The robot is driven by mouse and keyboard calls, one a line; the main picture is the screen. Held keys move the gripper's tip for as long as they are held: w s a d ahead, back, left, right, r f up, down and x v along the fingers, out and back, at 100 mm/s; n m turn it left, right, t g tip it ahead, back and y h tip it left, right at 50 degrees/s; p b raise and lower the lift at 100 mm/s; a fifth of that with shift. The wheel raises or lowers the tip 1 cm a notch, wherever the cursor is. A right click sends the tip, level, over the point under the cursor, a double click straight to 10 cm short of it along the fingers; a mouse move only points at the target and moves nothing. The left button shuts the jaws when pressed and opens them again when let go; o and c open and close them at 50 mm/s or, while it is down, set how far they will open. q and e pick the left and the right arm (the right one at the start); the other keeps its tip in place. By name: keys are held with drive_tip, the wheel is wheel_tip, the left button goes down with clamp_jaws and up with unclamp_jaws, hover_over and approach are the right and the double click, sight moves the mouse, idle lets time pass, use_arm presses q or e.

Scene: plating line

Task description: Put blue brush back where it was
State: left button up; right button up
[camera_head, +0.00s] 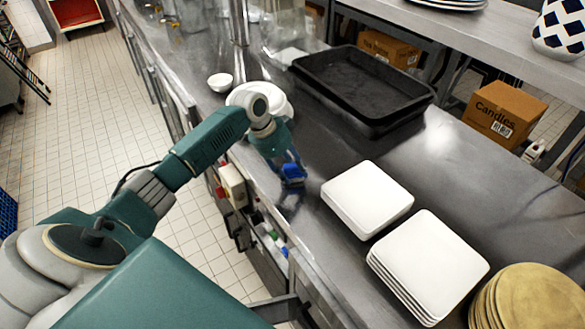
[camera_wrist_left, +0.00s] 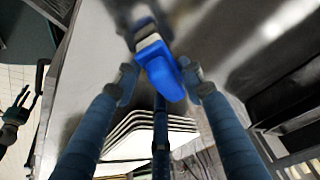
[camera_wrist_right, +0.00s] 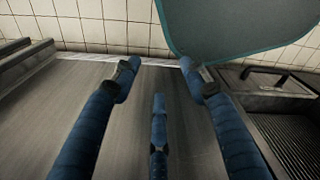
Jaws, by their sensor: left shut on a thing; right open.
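The blue brush (camera_head: 292,171) is at the front edge of the steel counter, at the tip of my left arm in the head view. My left gripper (camera_head: 284,164) is shut on it. In the left wrist view the brush (camera_wrist_left: 166,78) sits between the fingertips of my left gripper (camera_wrist_left: 161,77), over or close to the counter. I cannot tell whether it touches the surface. My right gripper (camera_wrist_right: 163,76) shows only in the right wrist view, open and empty above a grey metal surface.
Two stacks of white square plates (camera_head: 367,198) (camera_head: 430,262) stand right of the brush. Round tan plates (camera_head: 532,298) are at the lower right. A black tray (camera_head: 420,108) lies behind, with white dishes (camera_head: 280,105) and a small bowl (camera_head: 220,82) further left. Bare counter lies between tray and plates.

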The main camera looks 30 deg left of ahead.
use_arm(q)
drive_tip(key=shift+f, duration=0.1)
drive_tip(key=o, duration=1)
drive_tip(key=shift+o, duration=0.2)
drive_tip(key=b+v, duration=0.2)
drive_tip(key=v, duration=1)
drive_tip(key=shift+b, duration=0.35)
drive_tip(key=shift+f, duration=0.1)
